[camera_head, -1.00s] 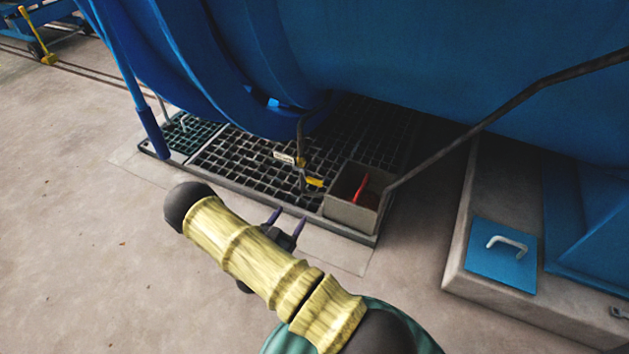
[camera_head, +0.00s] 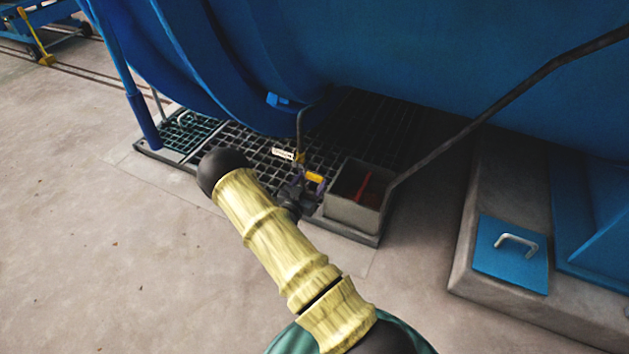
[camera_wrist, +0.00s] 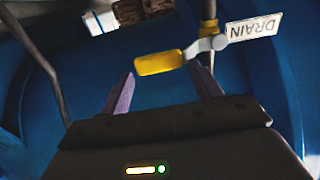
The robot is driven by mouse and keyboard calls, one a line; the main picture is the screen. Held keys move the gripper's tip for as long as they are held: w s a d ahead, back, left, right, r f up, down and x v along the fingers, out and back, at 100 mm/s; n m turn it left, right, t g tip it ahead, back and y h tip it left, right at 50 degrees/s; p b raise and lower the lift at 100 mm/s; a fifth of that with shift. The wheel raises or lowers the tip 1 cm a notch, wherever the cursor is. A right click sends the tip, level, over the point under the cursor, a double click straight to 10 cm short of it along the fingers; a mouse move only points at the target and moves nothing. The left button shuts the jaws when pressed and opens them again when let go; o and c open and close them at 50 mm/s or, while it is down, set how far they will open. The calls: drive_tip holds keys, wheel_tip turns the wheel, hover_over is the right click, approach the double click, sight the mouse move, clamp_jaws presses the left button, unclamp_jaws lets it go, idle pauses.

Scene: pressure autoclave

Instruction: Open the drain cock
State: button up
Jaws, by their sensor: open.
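The drain cock has a yellow lever handle (camera_head: 315,178) on a thin vertical pipe (camera_head: 300,128) under the blue vessel. In the wrist view its yellow handle (camera_wrist: 159,63) lies nearly level, joined to a grey hub (camera_wrist: 207,45) on the pipe. My gripper (camera_head: 307,186) is open at the handle. In the wrist view the purple fingers of my gripper (camera_wrist: 163,85) are spread, with the handle just beyond and between their tips. Contact cannot be told.
A grey box (camera_head: 352,208) with a red item (camera_head: 363,186) inside stands right of my gripper. A dark bent pipe (camera_head: 470,123) runs into it. Floor grating (camera_head: 240,142) lies below, and the blue vessel (camera_head: 440,60) overhangs.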

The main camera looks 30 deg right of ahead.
sight(314, 177)
drive_tip(key=b+x, duration=0.1)
drive_tip(key=x, duration=0.1)
drive_tip(key=shift+w+d+f, duration=0.15)
drive_tip(key=shift+w+d, duration=0.35)
drive_tip(key=shift+d, duration=0.1)
drive_tip(key=shift+c, duration=0.4)
drive_tip(key=c, duration=1)
drive_tip(key=shift+r, duration=0.2)
drive_tip(key=shift+c, duration=0.2)
